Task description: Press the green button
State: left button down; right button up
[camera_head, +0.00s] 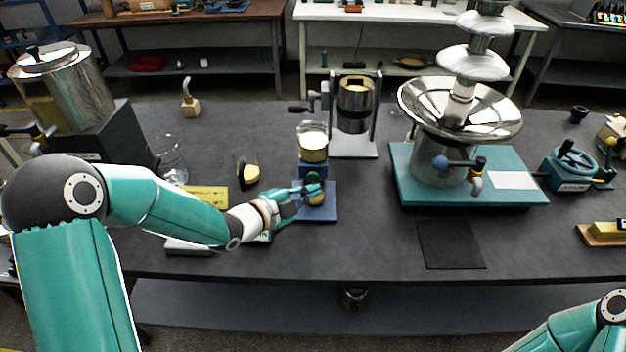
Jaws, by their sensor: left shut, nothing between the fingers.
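A small dark green round button (314,177) shows on the front of a blue stand (331,214) in the middle of the table. A small tan round part sits just below it, partly covered by my fingers. My left gripper (312,190) reaches in from the left, with its shut, empty fingertips right at the button's lower left. I cannot tell whether they touch it. My right arm shows only at the lower right corner; its gripper is outside the picture.
A tiered metal fountain on a teal base (405,190) stands right. A yellow card (207,196) lies left. A dark mat (450,245) lies front right.

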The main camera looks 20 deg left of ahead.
pick_arm(q)
jog(key=s+b, duration=0.1)
jog(key=s, duration=0.1)
jog(key=s+d+b, duration=0.1)
jog(key=s, duration=0.1)
jog(key=shift+s+d, duration=0.1)
dwell(0.8)
